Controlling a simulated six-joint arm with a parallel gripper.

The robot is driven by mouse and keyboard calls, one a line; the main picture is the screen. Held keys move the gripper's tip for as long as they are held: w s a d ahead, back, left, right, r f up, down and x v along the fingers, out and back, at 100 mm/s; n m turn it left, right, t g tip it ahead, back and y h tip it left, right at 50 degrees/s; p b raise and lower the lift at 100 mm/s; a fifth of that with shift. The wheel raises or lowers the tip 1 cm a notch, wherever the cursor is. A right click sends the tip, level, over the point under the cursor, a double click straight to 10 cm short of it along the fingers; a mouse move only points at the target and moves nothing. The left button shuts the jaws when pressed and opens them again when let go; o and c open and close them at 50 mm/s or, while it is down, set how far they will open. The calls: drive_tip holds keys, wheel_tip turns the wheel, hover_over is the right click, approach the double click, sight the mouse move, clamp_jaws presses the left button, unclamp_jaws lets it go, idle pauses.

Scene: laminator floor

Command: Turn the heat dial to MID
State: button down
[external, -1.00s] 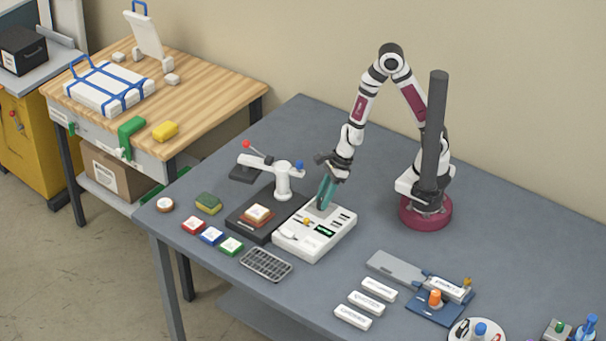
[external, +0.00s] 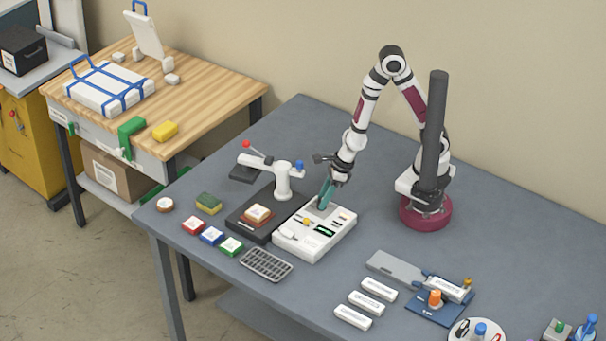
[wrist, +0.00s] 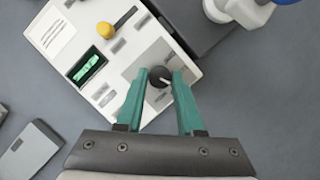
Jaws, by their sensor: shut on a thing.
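The black heat dial (wrist: 159,77) sits on the white control panel (wrist: 108,38), with a light pointer line on its top. My gripper (wrist: 159,82) has its two teal fingers on either side of the dial and is shut on it. The pointer line points right and slightly down in the wrist view. The dial's printed marks are too small to read. In the external view the panel (external: 296,243) lies on the grey table below my gripper (external: 325,198), which hides the dial there.
The panel also has a yellow knob (wrist: 105,30) and a green display (wrist: 87,68). A white press with a lever (external: 283,182) stands just left of the panel. Several white strips (external: 366,303) lie at the front right. The table between panel and my base is clear.

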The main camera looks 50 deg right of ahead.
drive_tip(key=c, duration=0.5)
unclamp_jaws()
